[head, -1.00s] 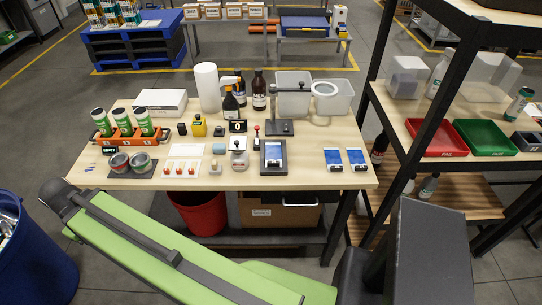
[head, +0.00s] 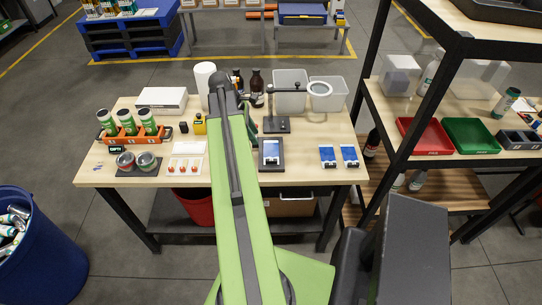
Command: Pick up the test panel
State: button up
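Several small blue-and-white panels lie on the wooden table. One panel (head: 271,151) sits in a dark frame near the table's front middle. My green arm reaches forward over the table, left of the framed panel.
A stand with a ring magnifier (head: 319,88) rises behind the panels. An orange rack (head: 132,135) with cans and a dark tray (head: 139,169) with tins stand at the left. Red (head: 427,137) and green (head: 470,135) trays sit on the right shelf.

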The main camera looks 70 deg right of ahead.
jog(key=b, duration=0.9)
send_over(271, 160)
jog(key=w+a, duration=0.1)
jog(key=w, duration=0.1)
notch_tip(271, 160, down, 10)
jog(key=shift+w+a+f, duration=0.15)
jog(key=shift+f, duration=0.1)
jog(key=shift+r, duration=0.1)
jog(key=b+x, duration=0.5)
jog(key=shift+d, duration=0.3)
grip_shut()
